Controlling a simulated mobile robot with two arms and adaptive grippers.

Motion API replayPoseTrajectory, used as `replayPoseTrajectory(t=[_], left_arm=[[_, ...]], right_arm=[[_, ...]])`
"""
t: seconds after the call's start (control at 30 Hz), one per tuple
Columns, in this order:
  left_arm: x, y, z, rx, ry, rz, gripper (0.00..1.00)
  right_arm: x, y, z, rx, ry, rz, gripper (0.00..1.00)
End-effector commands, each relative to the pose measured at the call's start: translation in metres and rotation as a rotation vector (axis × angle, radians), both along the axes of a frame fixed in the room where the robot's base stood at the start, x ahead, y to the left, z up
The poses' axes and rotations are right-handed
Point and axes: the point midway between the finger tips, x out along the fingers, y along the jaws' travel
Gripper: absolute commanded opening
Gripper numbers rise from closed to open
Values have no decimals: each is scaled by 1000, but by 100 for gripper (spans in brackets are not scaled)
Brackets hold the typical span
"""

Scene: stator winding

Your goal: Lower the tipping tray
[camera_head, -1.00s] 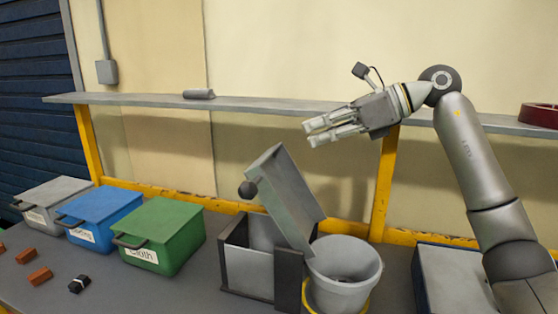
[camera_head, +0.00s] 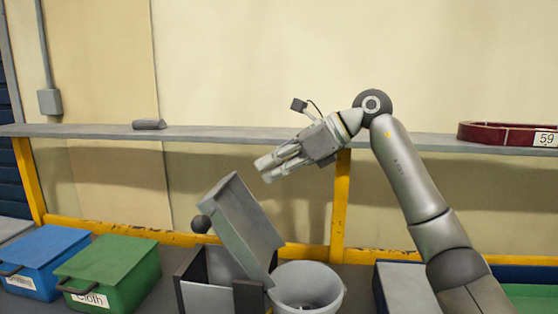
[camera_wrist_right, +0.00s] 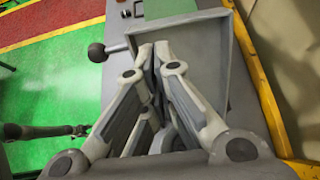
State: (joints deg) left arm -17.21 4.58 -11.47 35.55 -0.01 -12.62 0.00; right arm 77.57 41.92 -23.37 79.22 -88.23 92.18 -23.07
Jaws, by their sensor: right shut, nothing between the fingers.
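The grey tipping tray (camera_head: 238,226) stands tilted up on its stand (camera_head: 197,277), its lower end leaning over a white bucket (camera_head: 308,287). A dark ball knob (camera_head: 201,224) sticks out at its left side. My right gripper (camera_head: 265,169) is above and to the right of the tray's raised end, apart from it, with its fingers together and empty. In the right wrist view the fingers (camera_wrist_right: 155,58) are close together in front of the tray (camera_wrist_right: 208,58), and the knob (camera_wrist_right: 97,52) is left of them.
A blue bin (camera_head: 45,258) and a green bin labelled Cloth (camera_head: 115,268) stand on the left. A shelf (camera_head: 240,135) runs behind, carrying a grey object (camera_head: 149,124) and a dark red ring-like part (camera_head: 500,132). A blue-edged box (camera_head: 405,287) is right of the bucket.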

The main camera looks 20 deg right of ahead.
Motion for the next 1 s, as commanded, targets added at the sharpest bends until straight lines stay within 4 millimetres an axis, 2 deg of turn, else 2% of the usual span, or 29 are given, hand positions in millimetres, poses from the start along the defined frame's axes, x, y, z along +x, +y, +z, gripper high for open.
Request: replayPoseTrajectory(t=[0.2, 0.4, 0.6, 1.0], left_arm=[[0, 0, 12, 0, 0, 0, 54], [0, 0, 20, 0, 0, 0, 54], [0, 0, 23, 0, 0, 0, 54], [0, 0, 24, 0, 0, 0, 54]], right_arm=[[22, 35, -24, 1, 3, 4, 0], [37, 56, -40, 2, 1, 3, 0], [43, 64, -48, 0, 0, 1, 0], [43, 65, -49, -2, 1, 0, 0]])
